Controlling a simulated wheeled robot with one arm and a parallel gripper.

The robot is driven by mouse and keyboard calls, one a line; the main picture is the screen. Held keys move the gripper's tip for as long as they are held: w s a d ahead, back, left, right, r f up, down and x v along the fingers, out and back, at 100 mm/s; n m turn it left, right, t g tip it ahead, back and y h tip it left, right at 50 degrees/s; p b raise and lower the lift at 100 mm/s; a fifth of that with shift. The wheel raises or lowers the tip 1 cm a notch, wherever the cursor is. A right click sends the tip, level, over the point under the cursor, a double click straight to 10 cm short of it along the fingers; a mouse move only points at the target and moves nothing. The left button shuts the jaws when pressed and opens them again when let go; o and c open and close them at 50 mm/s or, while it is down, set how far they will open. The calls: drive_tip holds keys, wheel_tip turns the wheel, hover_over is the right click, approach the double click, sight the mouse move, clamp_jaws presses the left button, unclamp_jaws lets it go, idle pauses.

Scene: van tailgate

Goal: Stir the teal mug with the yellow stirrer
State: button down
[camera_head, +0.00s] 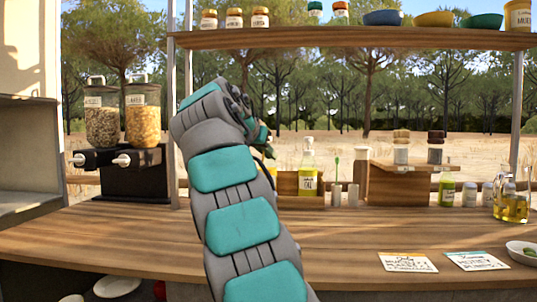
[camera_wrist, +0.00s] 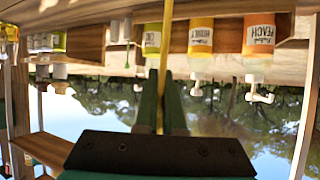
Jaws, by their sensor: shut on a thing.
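In the wrist view, which is upside down, my gripper (camera_wrist: 161,92) is shut on the yellow stirrer (camera_wrist: 166,38), a thin yellow stick running up out of the picture between the dark fingers. Its far end is out of frame. In the head view, my arm stretches away over the counter, and its wrist hides most of the gripper and the stirrer. I see no teal mug in either view; it may be behind my arm or out of frame.
A wooden counter (camera_head: 110,240) spans the view. Dispensers (camera_head: 142,118) stand left. A shelf (camera_head: 370,40) with bowls hangs above.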

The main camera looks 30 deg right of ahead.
wheel_tip(320, 180, up, 5)
drive_tip(key=p, duration=0.4)
idle(0.5)
idle(1.1)
